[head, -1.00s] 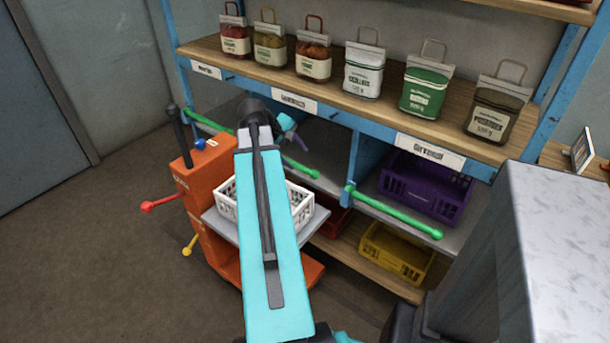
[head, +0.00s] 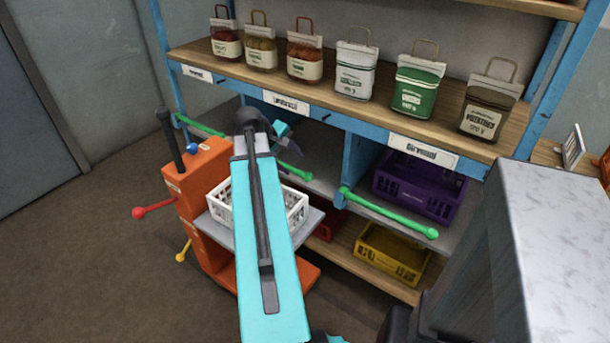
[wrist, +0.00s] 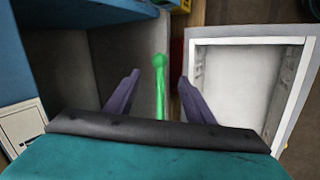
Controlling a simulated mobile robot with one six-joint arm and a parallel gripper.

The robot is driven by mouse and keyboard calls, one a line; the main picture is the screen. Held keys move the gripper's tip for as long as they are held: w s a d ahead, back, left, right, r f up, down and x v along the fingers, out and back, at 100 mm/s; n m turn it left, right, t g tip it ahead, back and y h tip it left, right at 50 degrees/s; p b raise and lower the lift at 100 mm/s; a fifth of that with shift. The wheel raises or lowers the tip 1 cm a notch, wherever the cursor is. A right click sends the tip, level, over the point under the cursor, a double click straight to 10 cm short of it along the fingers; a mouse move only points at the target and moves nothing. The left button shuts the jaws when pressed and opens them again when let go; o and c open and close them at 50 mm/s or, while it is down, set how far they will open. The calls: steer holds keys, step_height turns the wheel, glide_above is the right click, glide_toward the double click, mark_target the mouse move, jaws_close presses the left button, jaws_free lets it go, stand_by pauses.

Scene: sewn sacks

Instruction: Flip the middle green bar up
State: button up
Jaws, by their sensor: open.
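In the head view a green bar (head: 294,172) with a knobbed end shows right of my arm, across the front of the middle bay. A green length (head: 203,127) shows left of my arm; the arm hides whether they join. In the wrist view a green bar (wrist: 160,90) lies between the two purple fingers of my gripper (wrist: 158,88). The fingers are apart, with space on both sides of the bar. I cannot tell how far beyond the fingertips it is. The head view mostly hides my gripper behind the wrist.
Another green bar (head: 390,214) crosses the right bay, before a purple crate (head: 385,186). A yellow crate (head: 380,262) sits lower. An orange cart (head: 197,172) carries a white basket (head: 298,212), close below my arm. Several bags stand on the wooden shelf (head: 385,112).

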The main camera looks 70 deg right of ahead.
mark_target(306, 174)
steer(key=x, duration=1.2)
steer(key=shift+s, duration=0.15)
steer(key=shift+c, duration=0.4)
jaws_close()
steer(key=shift+d, duration=0.1)
